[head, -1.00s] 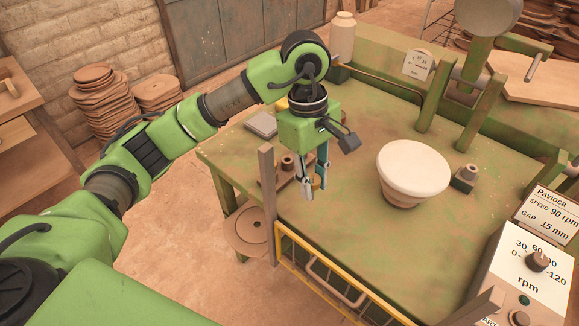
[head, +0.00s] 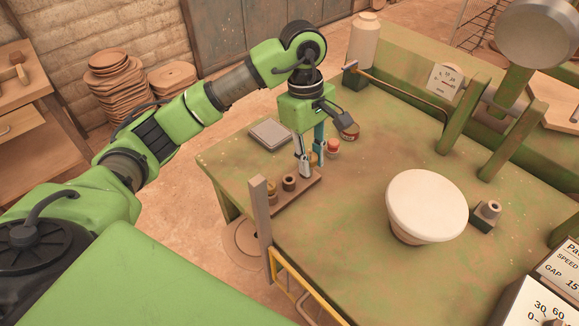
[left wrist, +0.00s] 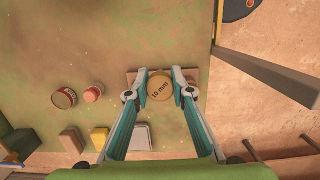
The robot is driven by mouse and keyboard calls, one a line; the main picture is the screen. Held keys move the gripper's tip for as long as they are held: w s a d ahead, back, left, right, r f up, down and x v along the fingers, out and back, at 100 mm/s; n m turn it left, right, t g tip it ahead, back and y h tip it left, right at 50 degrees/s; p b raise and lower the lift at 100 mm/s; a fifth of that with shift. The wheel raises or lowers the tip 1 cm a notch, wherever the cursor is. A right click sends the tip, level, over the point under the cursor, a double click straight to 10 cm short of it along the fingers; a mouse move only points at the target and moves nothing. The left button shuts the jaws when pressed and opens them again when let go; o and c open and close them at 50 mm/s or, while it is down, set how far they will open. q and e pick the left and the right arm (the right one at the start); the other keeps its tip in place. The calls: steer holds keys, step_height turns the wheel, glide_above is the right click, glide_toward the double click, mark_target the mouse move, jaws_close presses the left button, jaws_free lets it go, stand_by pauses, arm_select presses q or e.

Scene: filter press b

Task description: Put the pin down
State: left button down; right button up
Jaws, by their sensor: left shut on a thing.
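My left gripper (head: 311,168) is shut on the pin, over the right end of a wooden strip (head: 306,186) on the green table. In the left wrist view the pin (left wrist: 160,86) shows end-on as a round yellowish top marked "10 mm", between the fingertips (left wrist: 161,88). The strip (left wrist: 133,77) lies beneath it. I cannot tell whether the pin touches the strip. Short round pieces (head: 289,183) stand on the strip to the left of the gripper. The fingers hide most of the pin in the head view. My right gripper is not in view.
A grey flat block (head: 270,134) lies behind the strip. A red round item (head: 333,146) and a small jar (head: 350,132) stand right of the gripper. A post (head: 260,225) rises in front. A white-topped round stool-like piece (head: 426,202) stands mid-table; the table before it is clear.

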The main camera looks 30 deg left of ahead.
arm_select(q)
steer(key=a+f+p, duration=0.1)
steer(key=a+f, duration=0.1)
steer(key=f, duration=0.1)
steer(key=w+a+f+p, duration=0.1)
steer(key=a+f, duration=0.1)
steer(key=f, duration=0.1)
steer(key=w+a+f+p, duration=0.1)
steer(key=a+f, duration=0.1)
steer(key=f, duration=0.1)
steer(key=shift+a+f+p, duration=0.2)
steer(key=shift+p, duration=0.15)
steer(key=shift+w+f, duration=0.1)
steer(key=shift+f, duration=0.15)
steer(key=shift+f+b, duration=0.2)
steer(key=shift+b, duration=0.1)
steer(key=c, duration=1.8)
jaws_free()
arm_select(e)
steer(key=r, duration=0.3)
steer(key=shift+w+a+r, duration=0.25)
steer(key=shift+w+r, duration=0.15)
